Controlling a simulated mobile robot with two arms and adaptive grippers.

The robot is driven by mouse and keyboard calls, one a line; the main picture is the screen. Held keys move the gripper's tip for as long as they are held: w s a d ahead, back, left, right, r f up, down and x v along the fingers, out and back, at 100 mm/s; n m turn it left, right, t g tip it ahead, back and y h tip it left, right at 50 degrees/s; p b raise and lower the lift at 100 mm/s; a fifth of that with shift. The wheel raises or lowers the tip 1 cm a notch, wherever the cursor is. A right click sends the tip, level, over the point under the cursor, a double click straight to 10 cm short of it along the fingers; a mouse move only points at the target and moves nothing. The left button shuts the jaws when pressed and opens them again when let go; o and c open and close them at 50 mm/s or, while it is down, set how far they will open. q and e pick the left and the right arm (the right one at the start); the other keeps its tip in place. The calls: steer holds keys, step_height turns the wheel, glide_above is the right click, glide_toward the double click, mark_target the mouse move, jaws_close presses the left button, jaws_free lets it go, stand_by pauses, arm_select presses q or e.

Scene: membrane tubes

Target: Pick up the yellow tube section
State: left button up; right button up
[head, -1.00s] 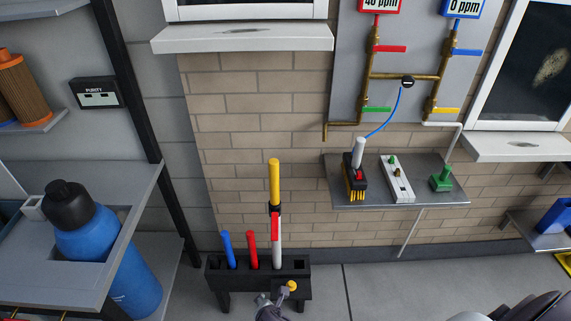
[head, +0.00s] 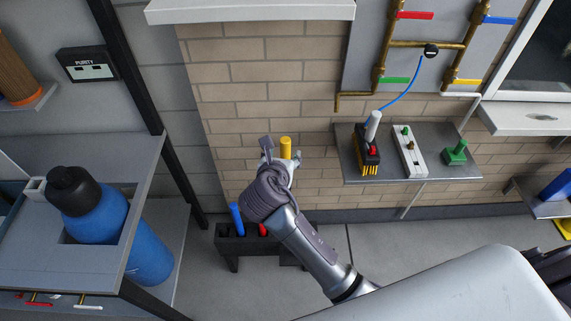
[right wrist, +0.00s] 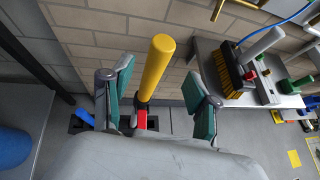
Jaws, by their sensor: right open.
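The yellow tube section (head: 285,148) stands upright as the top of a tall tube in the black rack. In the head view my right arm hides most of it below the top. My right gripper (head: 280,162) is open around the level of the yellow section. In the right wrist view the yellow section (right wrist: 155,68) stands between the two teal-padded fingers of the right gripper (right wrist: 162,90), with a gap on each side. A red part (right wrist: 142,118) shows beneath it. My left gripper is not in view.
The black rack (head: 228,245) also holds a blue tube (head: 236,218) and a red tube (head: 263,230). A brick wall is behind. A grey shelf (head: 440,168) with a brush and fittings is at the right. A blue bottle (head: 148,250) stands at the left.

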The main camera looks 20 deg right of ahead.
mark_target(284, 149)
steer(key=shift+p+x, duration=0.4)
steer(key=shift+x, duration=2.6)
steer(key=shift+a+r, duration=0.15)
jaws_close()
